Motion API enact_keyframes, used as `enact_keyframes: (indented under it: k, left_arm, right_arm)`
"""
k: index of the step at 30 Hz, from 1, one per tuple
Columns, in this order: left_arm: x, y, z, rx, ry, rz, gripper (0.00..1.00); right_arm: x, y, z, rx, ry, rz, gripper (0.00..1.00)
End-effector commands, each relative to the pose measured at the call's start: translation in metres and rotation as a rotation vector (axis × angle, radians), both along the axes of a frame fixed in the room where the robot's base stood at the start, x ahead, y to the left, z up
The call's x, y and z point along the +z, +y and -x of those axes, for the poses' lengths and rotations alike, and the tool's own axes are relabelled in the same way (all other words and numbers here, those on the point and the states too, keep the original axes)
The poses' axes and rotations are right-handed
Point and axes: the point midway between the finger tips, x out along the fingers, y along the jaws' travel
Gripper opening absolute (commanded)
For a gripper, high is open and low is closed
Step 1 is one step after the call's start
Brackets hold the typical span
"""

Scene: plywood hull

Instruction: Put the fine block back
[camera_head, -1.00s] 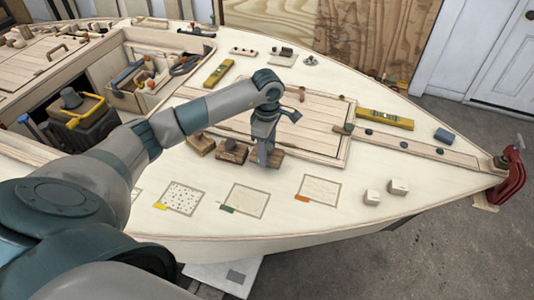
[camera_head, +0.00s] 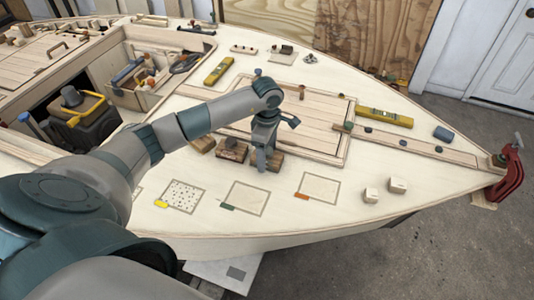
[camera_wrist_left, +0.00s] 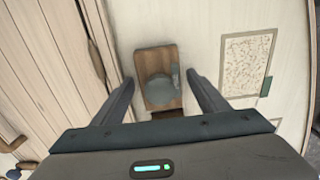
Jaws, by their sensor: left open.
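Three wooden sanding blocks stand in a row on the pale deck: a left one (camera_head: 202,144), a middle one (camera_head: 232,151) and a right one (camera_head: 277,160). My left gripper (camera_head: 265,167) points down at the right block and partly hides it. In the left wrist view a brown block (camera_wrist_left: 144,91) with a round grey knob (camera_wrist_left: 159,89) lies between my open fingers, apart from both. I see no label that tells which block is the fine one. Outlined patches with yellow (camera_head: 183,196), green (camera_head: 246,198) and orange (camera_head: 319,188) tags lie nearer the front edge. My right gripper is out of view.
A raised plank hatch (camera_head: 320,130) lies behind the blocks. A yellow level (camera_head: 385,117) and two pale cubes (camera_head: 397,184) are to the right. A red clamp (camera_head: 508,178) grips the bow tip. The deck between blocks and patches is clear.

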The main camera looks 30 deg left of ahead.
Motion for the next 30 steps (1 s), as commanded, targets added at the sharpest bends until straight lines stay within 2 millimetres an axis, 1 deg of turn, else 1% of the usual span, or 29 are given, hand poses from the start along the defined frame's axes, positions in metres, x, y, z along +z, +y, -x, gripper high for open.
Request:
enact_keyframes:
  k: [5, 8, 11, 17, 18, 21, 27, 30]
  left_arm:
    - [0.003, 0.000, 0.000, 0.000, 0.000, 0.000, 0.68]
    - [0.008, 0.000, -0.001, 0.000, -0.002, 0.001, 0.68]
    - [0.019, 0.001, -0.001, -0.001, -0.004, -0.001, 0.68]
    - [0.053, 0.001, -0.001, -0.001, -0.005, -0.001, 0.68]
    - [0.060, 0.000, -0.002, -0.001, -0.005, 0.000, 0.68]
    - [0.077, 0.000, -0.001, -0.001, -0.005, 0.000, 0.68]
    - [0.104, 0.000, -0.001, 0.000, -0.002, 0.000, 0.68]
    - [0.113, 0.000, -0.001, 0.000, -0.002, 0.001, 0.68]
  right_arm:
    - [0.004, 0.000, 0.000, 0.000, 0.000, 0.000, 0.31]
    - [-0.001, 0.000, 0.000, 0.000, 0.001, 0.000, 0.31]
    - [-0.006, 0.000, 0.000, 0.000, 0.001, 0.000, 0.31]
    - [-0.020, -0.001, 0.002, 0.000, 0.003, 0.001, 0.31]
    - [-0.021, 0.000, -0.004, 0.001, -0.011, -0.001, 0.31]
    - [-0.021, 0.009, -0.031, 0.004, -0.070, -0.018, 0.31]
    - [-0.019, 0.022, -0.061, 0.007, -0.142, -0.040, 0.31]
    - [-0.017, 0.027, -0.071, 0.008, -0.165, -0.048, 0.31]
